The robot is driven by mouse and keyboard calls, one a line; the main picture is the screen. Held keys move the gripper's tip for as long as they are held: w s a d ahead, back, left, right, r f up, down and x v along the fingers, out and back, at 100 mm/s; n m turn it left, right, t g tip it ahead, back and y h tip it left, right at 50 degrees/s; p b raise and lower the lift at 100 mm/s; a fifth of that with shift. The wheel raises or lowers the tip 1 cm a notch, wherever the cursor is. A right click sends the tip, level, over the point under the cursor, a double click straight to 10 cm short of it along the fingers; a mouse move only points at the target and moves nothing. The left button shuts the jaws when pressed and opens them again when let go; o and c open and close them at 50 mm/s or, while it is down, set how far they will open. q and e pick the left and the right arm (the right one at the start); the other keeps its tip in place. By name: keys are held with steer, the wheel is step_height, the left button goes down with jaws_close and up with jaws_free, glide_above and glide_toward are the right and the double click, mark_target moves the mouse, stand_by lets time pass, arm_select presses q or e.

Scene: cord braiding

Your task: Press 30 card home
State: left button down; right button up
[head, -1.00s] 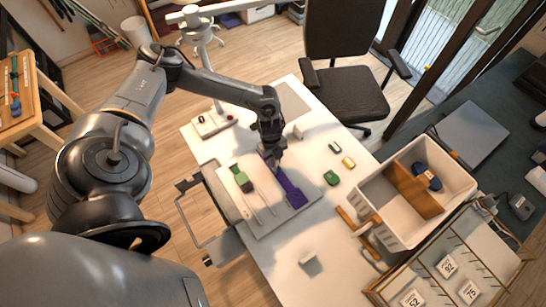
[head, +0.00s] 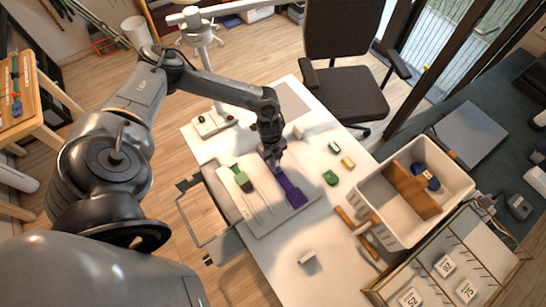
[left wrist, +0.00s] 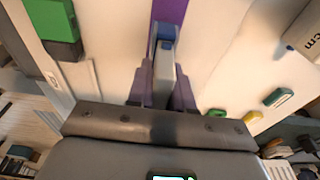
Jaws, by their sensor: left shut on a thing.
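My left gripper (head: 272,158) is over the upper end of a long purple piece (head: 291,190) that lies on a pale board (head: 262,232). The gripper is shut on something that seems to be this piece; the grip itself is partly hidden. Numbered white cards stand in a wire rack (head: 374,292) at lower right; I read 52 (head: 411,298) and 75 (head: 466,290). I cannot make out a card marked 30. My right gripper is not in view.
A green piece (head: 240,178) lies beside the purple one. Small green and yellow blocks (head: 347,162) lie to the right. A white bin (head: 399,238) with a brown divider stands at right.

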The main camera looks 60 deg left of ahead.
arm_select(q)
steer(key=shift+s+a+f, duration=0.2)
steer(key=shift+a+f, duration=0.05)
steer(key=shift+f, duration=0.25)
steer(key=shift+s+a+f, duration=0.15)
steer(key=shift+a+f, duration=0.05)
steer(key=shift+f, duration=0.25)
steer(key=c, duration=1.3)
jaws_free()
steer(key=shift+o, duration=0.7)
steer(key=shift+w+d+r+p, duration=0.1)
steer(key=shift+r+p, duration=0.45)
steer(key=shift+w+d+r+p, duration=0.1)
steer(key=shift+r+p, duration=0.4)
steer(key=shift+p, duration=0.05)
steer(key=shift+r+p, duration=0.3)
steer(key=shift+a+r+p, duration=0.2)
steer(key=shift+r+p, duration=0.5)
steer(key=shift+r, duration=0.1)
steer(key=shift+a+r+p, duration=0.1)
steer(key=shift+r+p, duration=1)
steer(key=shift+r, duration=0.2)
steer(key=shift+r, duration=0.1)
